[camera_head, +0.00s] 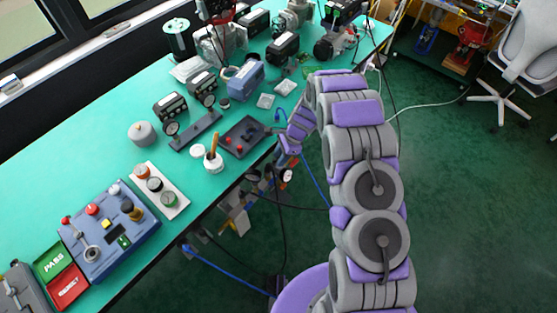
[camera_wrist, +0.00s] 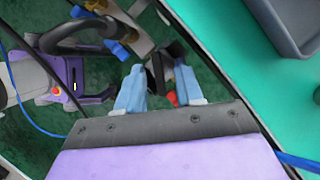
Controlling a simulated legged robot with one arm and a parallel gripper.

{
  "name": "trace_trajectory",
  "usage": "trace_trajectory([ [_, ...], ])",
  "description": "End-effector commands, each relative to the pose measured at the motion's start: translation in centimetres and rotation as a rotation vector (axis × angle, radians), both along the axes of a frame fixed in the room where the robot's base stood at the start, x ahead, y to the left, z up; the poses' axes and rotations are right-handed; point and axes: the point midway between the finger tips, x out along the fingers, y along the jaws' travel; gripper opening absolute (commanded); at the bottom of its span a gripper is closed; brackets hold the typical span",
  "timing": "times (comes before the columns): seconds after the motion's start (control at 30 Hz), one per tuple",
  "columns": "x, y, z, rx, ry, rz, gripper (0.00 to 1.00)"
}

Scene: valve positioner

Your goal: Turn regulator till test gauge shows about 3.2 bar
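In the head view my gripper (camera_head: 286,158) reaches down past the front edge of the green bench (camera_head: 112,152). A small round white-faced dial (camera_head: 287,176), which looks like the test gauge, shows just below it; its needle is too small to read. In the wrist view my gripper (camera_wrist: 161,74) has its two light-blue fingers apart. A dark part (camera_wrist: 157,78) shows between or behind them, with a red spot (camera_wrist: 172,98) near the right finger. I cannot tell whether this is the regulator, or whether the fingers touch it.
A dark tray (camera_head: 262,128) with red parts lies near the bench edge; a grey tray edge (camera_wrist: 281,30) shows in the wrist view. A blue control box (camera_head: 140,232) stands at left. Hoses and cables hang below the bench. The floor (camera_head: 450,220) at right is mostly clear.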

Motion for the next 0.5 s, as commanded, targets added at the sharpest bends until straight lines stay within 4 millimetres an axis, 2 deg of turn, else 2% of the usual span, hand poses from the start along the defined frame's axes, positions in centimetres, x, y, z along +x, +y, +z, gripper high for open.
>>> trace_trajectory([
  [0.17, -0.19, 0.56, -1.29, 0.0, 0.0, 0.002, 0.36],
  [0.5, -0.18, 0.65, -1.47, 0.0, -0.001, 0.001, 0.35],
])
